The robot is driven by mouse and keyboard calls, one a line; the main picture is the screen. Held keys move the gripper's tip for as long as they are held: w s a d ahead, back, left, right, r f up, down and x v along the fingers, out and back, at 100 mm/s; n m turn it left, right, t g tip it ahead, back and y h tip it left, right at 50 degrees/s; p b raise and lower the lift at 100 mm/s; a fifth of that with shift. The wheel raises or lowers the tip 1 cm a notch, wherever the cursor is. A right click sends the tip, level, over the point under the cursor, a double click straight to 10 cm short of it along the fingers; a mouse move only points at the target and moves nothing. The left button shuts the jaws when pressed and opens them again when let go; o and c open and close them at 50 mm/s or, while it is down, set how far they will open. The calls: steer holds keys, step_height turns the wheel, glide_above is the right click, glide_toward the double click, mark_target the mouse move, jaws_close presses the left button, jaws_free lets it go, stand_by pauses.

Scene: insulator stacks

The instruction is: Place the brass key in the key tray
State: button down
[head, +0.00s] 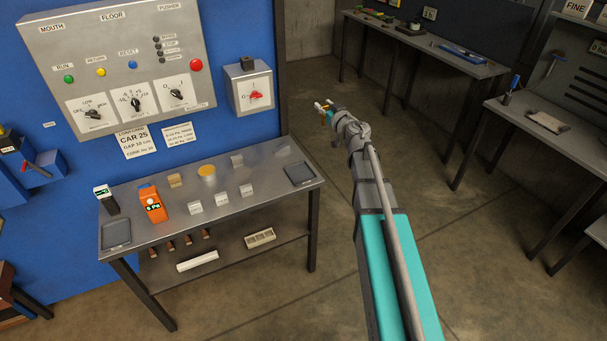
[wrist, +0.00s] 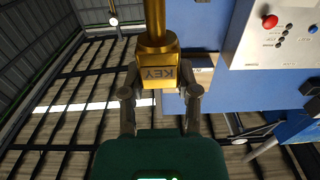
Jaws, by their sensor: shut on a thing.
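The brass key (wrist: 157,72), a gold block marked KEY with a round gold shaft, is between the fingers of my gripper (wrist: 160,92) in the wrist view. My gripper is shut on it. In the head view my gripper (head: 326,107) is small, raised in the air to the right of the steel table; a yellowish bit at its tip may be the key. Two dark shallow trays lie on the table: a left tray (head: 116,234) at its front left corner and a right tray (head: 300,173) at its right end. No label shows which is the key tray. Both look empty.
The steel table (head: 262,205) also holds an orange meter (head: 152,204), a dark handheld device (head: 106,199) and several small blocks. A control panel (head: 120,62) and a red-switch box (head: 250,88) are above it. Other benches (head: 435,45) stand at the back and right.

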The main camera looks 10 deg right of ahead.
steer(key=s+a+f+b, duration=0.1)
steer(key=a+f+b, duration=0.3)
steer(key=f+b, duration=0.6)
steer(key=s+a+f+b, duration=0.1)
steer(key=a+f+b, duration=0.3)
steer(key=f+b, duration=0.6)
steer(key=shift+a+f, duration=0.3)
steer(key=shift+f, duration=0.1)
steer(key=w+d+f+b, duration=0.3)
steer(key=w+f+b, duration=0.6)
steer(key=w, duration=0.3)
steer(key=shift+w, duration=0.35)
steer(key=shift+b, duration=0.3)
steer(key=f+b, duration=0.3)
steer(key=f, duration=0.1)
steer(key=shift+w+d+b, duration=0.15)
steer(key=shift+w+b, duration=0.25)
